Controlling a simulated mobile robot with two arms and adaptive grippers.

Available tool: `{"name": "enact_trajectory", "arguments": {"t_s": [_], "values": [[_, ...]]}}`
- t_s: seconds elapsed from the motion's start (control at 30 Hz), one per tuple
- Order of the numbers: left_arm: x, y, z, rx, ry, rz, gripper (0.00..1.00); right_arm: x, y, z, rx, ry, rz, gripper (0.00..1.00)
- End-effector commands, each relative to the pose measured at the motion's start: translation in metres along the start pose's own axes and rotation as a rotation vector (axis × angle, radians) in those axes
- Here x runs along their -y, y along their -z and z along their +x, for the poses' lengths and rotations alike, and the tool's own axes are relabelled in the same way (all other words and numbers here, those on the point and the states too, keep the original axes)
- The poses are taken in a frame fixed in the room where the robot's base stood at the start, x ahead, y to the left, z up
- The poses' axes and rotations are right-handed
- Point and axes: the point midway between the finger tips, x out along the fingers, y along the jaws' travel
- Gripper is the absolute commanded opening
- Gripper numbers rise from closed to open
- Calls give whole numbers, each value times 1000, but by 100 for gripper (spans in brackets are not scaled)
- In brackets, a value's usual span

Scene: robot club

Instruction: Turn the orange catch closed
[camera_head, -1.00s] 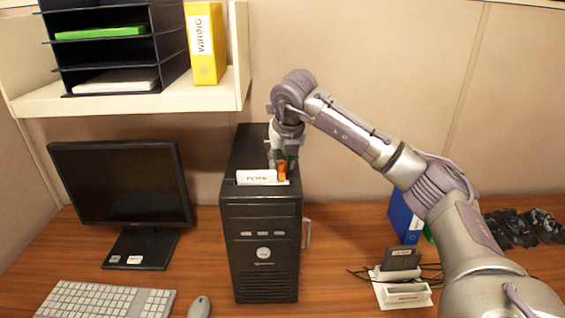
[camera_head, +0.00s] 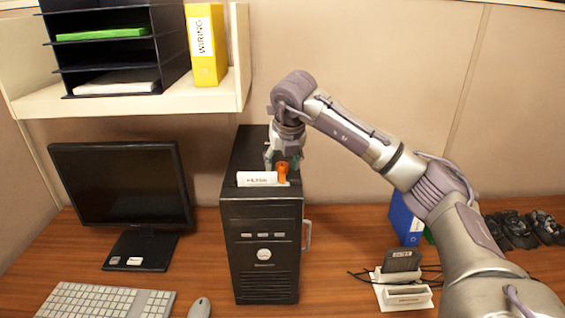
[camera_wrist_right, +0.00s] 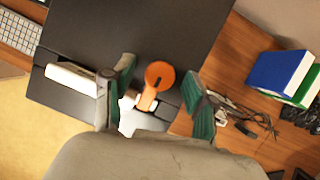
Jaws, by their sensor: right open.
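The orange catch (camera_head: 282,170) stands on the top front of the black computer tower (camera_head: 262,240), beside a white labelled block (camera_head: 257,178) that reads like "FILTER". In the right wrist view the catch (camera_wrist_right: 156,84) has a round head and a short arm pointing toward the gripper's palm. My right gripper (camera_head: 283,160) is over the tower top, pointing down. In the wrist view its green-padded fingers (camera_wrist_right: 162,98) are open, one on each side of the catch, with visible gaps. My left gripper is in neither view.
A monitor (camera_head: 120,185), keyboard (camera_head: 105,300) and mouse (camera_head: 199,307) are left of the tower. A white dock (camera_head: 403,290) with cables and a blue binder (camera_head: 405,218) are on the right. A shelf (camera_head: 130,97) with a yellow binder (camera_head: 205,45) hangs upper left.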

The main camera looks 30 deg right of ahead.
Motion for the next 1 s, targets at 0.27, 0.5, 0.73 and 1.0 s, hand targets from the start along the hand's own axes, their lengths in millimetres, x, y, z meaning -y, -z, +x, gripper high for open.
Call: {"name": "enact_trajectory", "arguments": {"t_s": [0.27, 0.5, 0.73, 1.0], "values": [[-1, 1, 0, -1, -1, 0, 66, -1, -2, -44, 6, -4, 0, 57], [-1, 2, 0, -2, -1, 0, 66, 0, -1, -93, 5, -2, -1, 57], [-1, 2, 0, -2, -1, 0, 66, 0, 0, -117, 2, -2, 0, 57], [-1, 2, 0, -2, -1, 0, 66, 0, 0, -119, 1, -1, 0, 57]]}}
